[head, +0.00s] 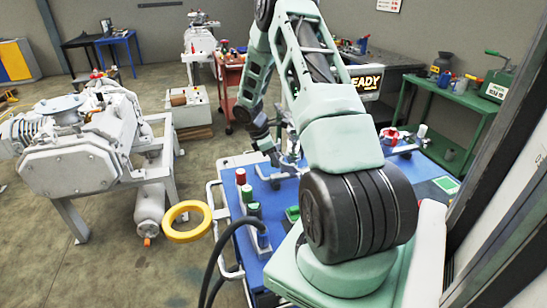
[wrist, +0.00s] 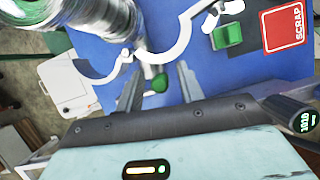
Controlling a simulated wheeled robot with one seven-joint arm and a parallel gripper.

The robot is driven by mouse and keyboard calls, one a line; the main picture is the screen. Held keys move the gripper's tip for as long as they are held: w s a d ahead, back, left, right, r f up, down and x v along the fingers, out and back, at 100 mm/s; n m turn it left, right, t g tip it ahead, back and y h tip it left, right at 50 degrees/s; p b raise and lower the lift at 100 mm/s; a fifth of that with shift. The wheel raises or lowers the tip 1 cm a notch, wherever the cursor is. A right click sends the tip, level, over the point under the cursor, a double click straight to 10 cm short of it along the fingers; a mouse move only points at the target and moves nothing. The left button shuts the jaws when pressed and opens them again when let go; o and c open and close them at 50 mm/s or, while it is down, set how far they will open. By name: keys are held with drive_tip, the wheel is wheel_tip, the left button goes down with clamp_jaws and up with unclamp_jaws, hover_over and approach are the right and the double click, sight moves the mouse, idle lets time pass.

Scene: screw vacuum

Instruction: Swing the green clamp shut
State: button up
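In the wrist view, a pale hinged clamp stands open, with one curved jaw (wrist: 178,35) at the upper middle and another (wrist: 95,78) to its left. A small green knob (wrist: 160,83) on a short grey stem lies between the fingers of my gripper (wrist: 160,72). The fingers are spread, with a visible gap on both sides of the knob. A shiny ribbed metal pipe (wrist: 105,18) is at the upper left, beside the jaws. In the head view my arm hides much of this area, and I cannot make out the clamp clearly.
The blue table top (wrist: 280,72) carries a green block (wrist: 227,36) and a red SCRAP panel (wrist: 283,25). A dark handheld device (wrist: 290,112) with a lit display is at the right. In the head view, red, white and green capped bottles (head: 247,192) stand at the table's left side.

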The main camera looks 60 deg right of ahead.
sight(282, 162)
clamp_jaws()
drive_tip(key=shift+r, duration=0.1)
drive_tip(key=s+n, duration=0.1)
drive_tip(key=n, duration=0.1)
drive_tip(key=s+n+t+h+b, duration=0.1)
drive_tip(key=n, duration=0.1)
drive_tip(key=s+n+t+b, duration=0.1)
drive_tip(key=n, duration=0.2)
drive_tip(key=shift+d+h, duration=0.3)
drive_tip(key=shift+d, duration=0.1)
drive_tip(key=shift+s+d+r+n+t+b, duration=0.1)
drive_tip(key=shift+s+d+n+t+b, duration=0.4)
drive_tip(key=shift+n, duration=0.75)
drive_tip(key=shift+s+d+f+n+t+b, duration=0.1)
drive_tip(key=shift+s+d+n+t+b, duration=0.35)
drive_tip(key=shift+n, duration=0.85)
drive_tip(key=shift+s+d+r+n+t+b, duration=0.2)
drive_tip(key=shift+n+t+b, duration=0.5)
drive_tip(key=shift+n, duration=0.55)
drive_tip(key=shift+d+f, duration=0.1)
unclamp_jaws()
